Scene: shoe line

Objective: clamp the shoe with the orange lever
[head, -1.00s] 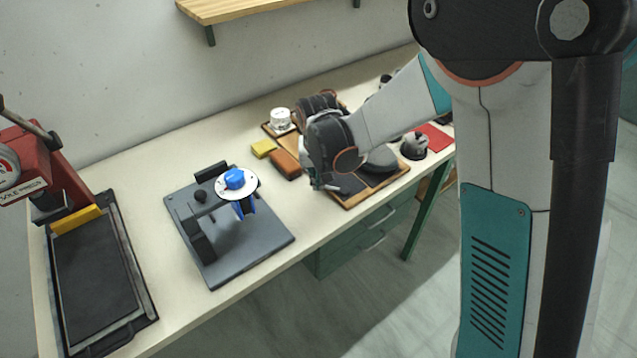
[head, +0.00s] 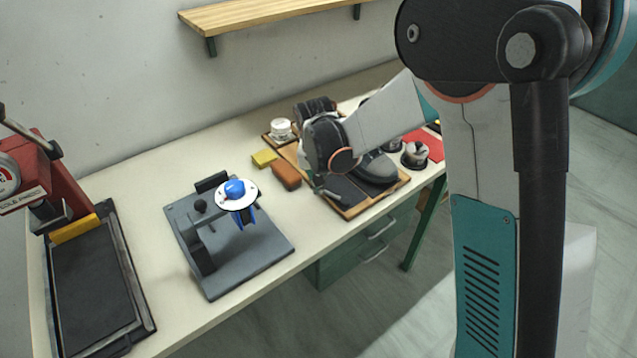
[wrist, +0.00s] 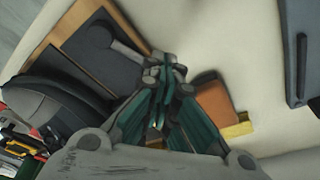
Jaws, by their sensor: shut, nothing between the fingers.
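A dark grey shoe (head: 378,166) lies at the wooden tray on the right of the bench, partly hidden by my wrist. Its dark rounded side also seems to show at the left of the wrist view (wrist: 50,108). My gripper (head: 317,187) is shut and empty near the tray's left edge. Its green-sided fingers meet in the wrist view (wrist: 167,75). I cannot make out an orange lever in either view.
A brown-orange block (head: 286,176) and a yellow block (head: 264,158) lie between the stand and the tray (head: 352,212). A red press (head: 60,185) with a black plate stands at left. A wooden shelf (head: 260,12) hangs above. Bare bench lies around the stand.

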